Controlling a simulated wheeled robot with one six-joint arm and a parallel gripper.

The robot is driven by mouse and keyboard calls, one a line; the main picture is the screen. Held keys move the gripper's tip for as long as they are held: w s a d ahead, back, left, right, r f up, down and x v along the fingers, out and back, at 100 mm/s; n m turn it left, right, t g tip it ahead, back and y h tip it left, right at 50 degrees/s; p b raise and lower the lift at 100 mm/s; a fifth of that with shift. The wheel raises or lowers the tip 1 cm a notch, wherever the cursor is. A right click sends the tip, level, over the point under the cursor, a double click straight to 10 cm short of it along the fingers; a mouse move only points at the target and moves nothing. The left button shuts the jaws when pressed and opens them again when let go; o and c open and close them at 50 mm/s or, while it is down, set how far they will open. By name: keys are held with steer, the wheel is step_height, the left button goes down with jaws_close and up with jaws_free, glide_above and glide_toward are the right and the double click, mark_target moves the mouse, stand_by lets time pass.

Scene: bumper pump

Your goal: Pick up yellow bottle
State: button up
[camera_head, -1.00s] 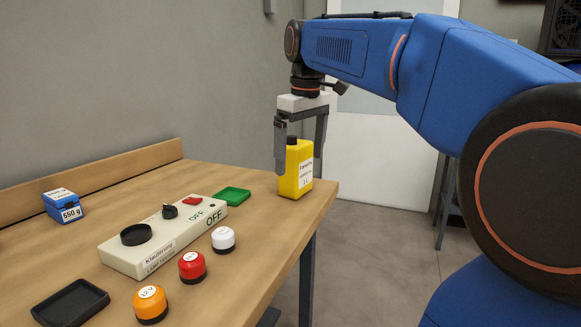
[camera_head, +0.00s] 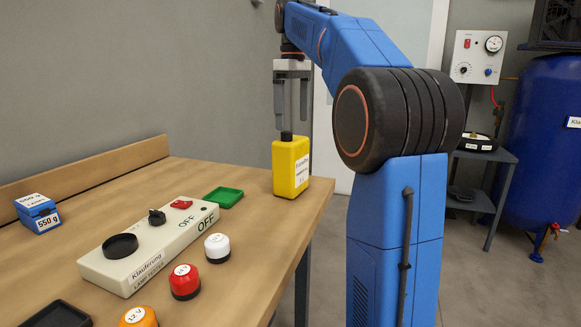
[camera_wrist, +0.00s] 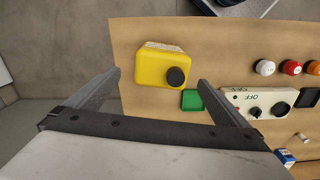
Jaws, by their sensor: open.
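The yellow bottle (camera_head: 290,167) with a dark cap and a white label stands upright near the right edge of the table. It also shows from above in the wrist view (camera_wrist: 158,66), with its dark cap toward the right. My gripper (camera_head: 291,115) is open and empty, pointing down above the bottle in the head view. In the wrist view the two fingers (camera_wrist: 158,77) are spread wide, with the bottle between and beyond their tips. The fingertips look level with or just above the cap; no contact is visible.
The table (camera_head: 240,262) also holds a green tray (camera_head: 223,197), a lamp tester box (camera_head: 150,247), white (camera_head: 217,247) and red (camera_head: 185,281) lamps, an orange lamp (camera_head: 138,317) and a blue 550 g box (camera_head: 37,213). A wooden ledge (camera_head: 90,182) runs along the back.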

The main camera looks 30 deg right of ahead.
mark_target(291, 159)
step_height(291, 159, down, 8)
steer(key=shift+f, duration=0.1)
steer(key=shift+a+f, duration=0.15)
steer(key=shift+f, duration=1.2)
steer(key=shift+a+f, duration=0.1)
steer(key=shift+f, duration=1.2)
steer(key=c, duration=1.8)
